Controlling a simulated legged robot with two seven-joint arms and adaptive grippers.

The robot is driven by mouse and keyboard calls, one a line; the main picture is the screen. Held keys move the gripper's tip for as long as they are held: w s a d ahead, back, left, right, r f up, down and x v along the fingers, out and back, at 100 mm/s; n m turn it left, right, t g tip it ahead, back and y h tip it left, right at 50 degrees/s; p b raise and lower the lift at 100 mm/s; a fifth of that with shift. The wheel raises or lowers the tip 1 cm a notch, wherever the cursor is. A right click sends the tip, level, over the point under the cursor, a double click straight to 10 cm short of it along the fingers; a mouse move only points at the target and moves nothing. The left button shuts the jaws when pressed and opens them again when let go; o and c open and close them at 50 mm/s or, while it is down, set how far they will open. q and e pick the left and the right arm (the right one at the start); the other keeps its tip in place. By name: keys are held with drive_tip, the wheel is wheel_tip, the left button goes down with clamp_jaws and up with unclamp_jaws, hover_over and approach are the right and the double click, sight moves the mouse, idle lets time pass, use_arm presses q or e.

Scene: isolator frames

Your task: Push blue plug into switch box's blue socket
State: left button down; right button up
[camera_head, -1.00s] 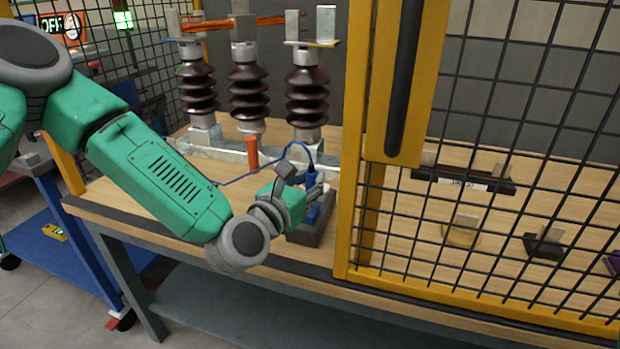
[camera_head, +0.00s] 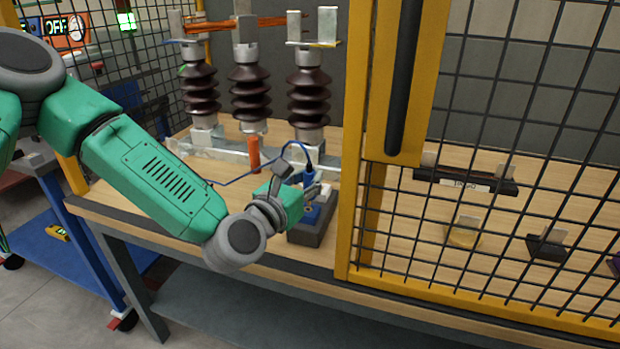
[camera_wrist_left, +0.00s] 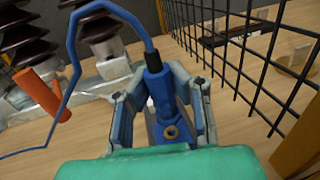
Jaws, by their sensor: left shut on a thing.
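The blue plug (camera_wrist_left: 160,92) is held upright between the fingers of my left gripper (camera_wrist_left: 162,112). In the head view the plug (camera_head: 309,178) shows just right of the left gripper (camera_head: 300,190), with its blue cable arching back to the left. The switch box (camera_head: 313,228) is a dark grey block with a blue top on the table, directly below the plug. Whether the plug touches the blue socket or is apart from it cannot be told, as the gripper hides much of that area. My right gripper is not in view.
Brown insulators (camera_head: 307,95) stand on a metal rail behind the box. An orange cylinder (camera_head: 254,153) stands left of it. A yellow post (camera_head: 356,200) and black mesh fence (camera_head: 490,200) stand close on the right. The table's front edge (camera_head: 180,240) is near the box.

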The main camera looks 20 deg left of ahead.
use_arm(q)
drive_tip(key=shift+a+f, duration=0.1)
drive_tip(key=shift+a, duration=0.15)
drive_tip(key=shift+f+b, duration=1.2)
drive_tip(key=shift+f, duration=0.1)
drive_tip(key=c, duration=1.5)
unclamp_jaws()
drive_tip(key=shift+s, duration=0.1)
drive_tip(key=shift+s, duration=0.35)
drive_tip(key=v, duration=1.1)
drive_tip(key=shift+f, duration=0.15)
drive_tip(key=shift+a, duration=0.1)
